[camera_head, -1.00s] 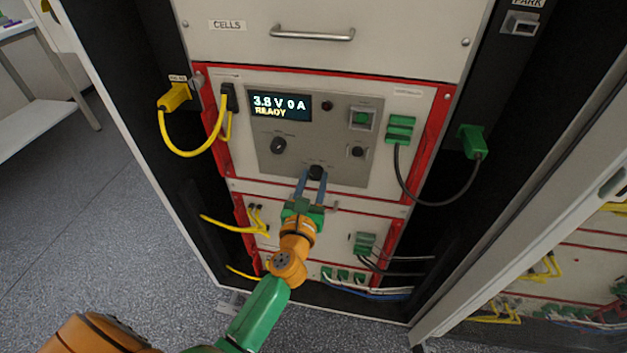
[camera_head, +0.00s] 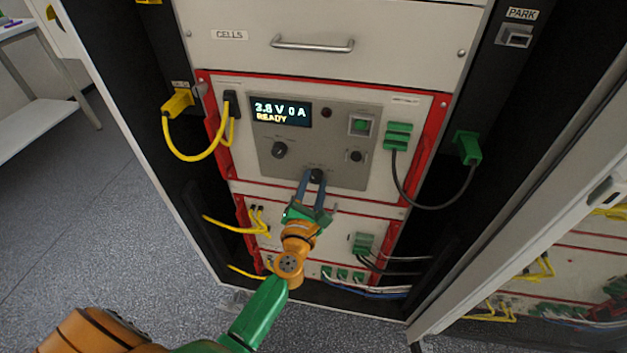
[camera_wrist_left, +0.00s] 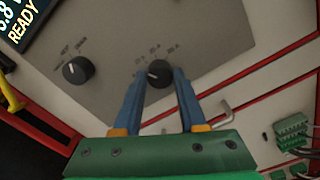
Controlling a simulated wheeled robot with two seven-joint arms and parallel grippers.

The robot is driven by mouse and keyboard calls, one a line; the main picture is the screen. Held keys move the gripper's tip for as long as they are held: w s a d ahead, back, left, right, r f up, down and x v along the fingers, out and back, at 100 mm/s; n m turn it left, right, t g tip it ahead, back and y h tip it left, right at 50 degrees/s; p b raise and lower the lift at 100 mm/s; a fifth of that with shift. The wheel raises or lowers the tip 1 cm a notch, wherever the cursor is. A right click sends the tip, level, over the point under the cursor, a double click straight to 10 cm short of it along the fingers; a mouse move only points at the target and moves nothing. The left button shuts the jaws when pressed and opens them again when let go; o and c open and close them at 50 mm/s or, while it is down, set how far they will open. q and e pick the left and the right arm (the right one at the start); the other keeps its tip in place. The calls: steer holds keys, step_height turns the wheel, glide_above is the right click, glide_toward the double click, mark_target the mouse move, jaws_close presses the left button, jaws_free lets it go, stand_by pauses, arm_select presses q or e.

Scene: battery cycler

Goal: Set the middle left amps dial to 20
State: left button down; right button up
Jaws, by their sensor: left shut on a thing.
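The amps dial is the black round knob (camera_head: 316,175) low on the grey panel of the red-framed unit; it also shows in the left wrist view (camera_wrist_left: 158,74), with a pale pointer line toward its left side and small labels around it. My left gripper (camera_head: 315,181) has its two blue fingers on either side of this knob and is shut on it; the fingers also show in the left wrist view (camera_wrist_left: 155,88). My right gripper is not in view.
Another black knob (camera_head: 279,150) sits up and left on the panel (camera_head: 330,150). A green button (camera_head: 360,125) is at upper right. Yellow cables (camera_head: 190,159) hang at left and a green plug (camera_head: 467,147) with a black cable at right. A drawer handle (camera_head: 312,45) is above.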

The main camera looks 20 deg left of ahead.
arm_select(q)
steer(key=m+p, duration=0.2)
steer(key=m, duration=0.3)
steer(key=shift+m, duration=0.3)
steer(key=shift+m+p, duration=0.55)
steer(key=shift+m, duration=1.55)
steer(key=shift+c, duration=2.3)
jaws_free()
steer(key=v, duration=0.7)
